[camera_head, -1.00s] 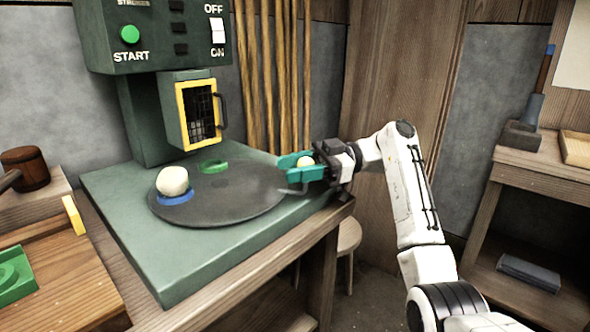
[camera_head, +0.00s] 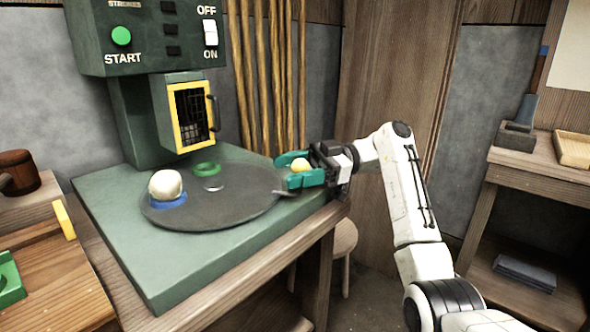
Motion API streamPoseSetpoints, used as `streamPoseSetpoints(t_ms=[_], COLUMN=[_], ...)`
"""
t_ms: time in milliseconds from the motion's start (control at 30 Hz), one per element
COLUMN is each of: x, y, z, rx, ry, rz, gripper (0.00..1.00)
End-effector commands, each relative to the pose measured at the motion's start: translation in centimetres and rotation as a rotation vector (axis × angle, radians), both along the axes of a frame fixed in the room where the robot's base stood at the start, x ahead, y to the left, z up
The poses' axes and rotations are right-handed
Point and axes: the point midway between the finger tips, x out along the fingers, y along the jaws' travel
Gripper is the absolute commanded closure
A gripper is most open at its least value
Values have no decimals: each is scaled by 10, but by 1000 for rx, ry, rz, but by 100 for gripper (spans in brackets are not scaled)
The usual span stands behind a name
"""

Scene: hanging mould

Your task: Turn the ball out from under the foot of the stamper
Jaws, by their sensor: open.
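The stamper (camera_head: 143,110) is a green machine with a yellow-framed guard (camera_head: 190,115) over a dark round turntable (camera_head: 225,208). Its foot cannot be made out behind the guard. A cream ball (camera_head: 166,184) sits over a blue ring (camera_head: 168,202) at the turntable's left side, left of the guard and in plain view. A green ring (camera_head: 206,169) lies at the turntable's back. My gripper (camera_head: 292,170) is open at the turntable's right edge.
A green START button (camera_head: 121,36) and a white ON/OFF switch (camera_head: 210,33) are on the stamper's front. A wooden mallet (camera_head: 18,170) and a bench stand at left. A wooden stool (camera_head: 343,240) is below my gripper. Another bench (camera_head: 490,165) stands at right.

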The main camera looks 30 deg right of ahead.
Motion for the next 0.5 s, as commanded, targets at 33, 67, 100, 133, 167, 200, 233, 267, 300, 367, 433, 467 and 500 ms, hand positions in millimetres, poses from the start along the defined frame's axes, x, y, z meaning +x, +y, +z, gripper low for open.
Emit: streamPoseSetpoints(t_ms=[33,67,100,133,167,200,233,267,300,367,433,467,500], x=[0,0,0,0,0,0,0,-1,-1,-3,-5,-6,-8], y=[0,1,1,0,0,-2,-4,-7,-11,-20,-34,-40,-49], z=[0,0,1,1,1,1,2,2,2,3,4,4,4], rx=[0,0,0,0,0,0,0,-1,0,0,1,1,2], ry=[0,-1,-1,-1,-1,-1,0,0,0,0,1,1,2], rz=[1,1,1,1,1,1,0,0,-1,-1,-3,-3,-3], gripper=[38,38,38,38,38,38,38,38,38,38,38,38,38])
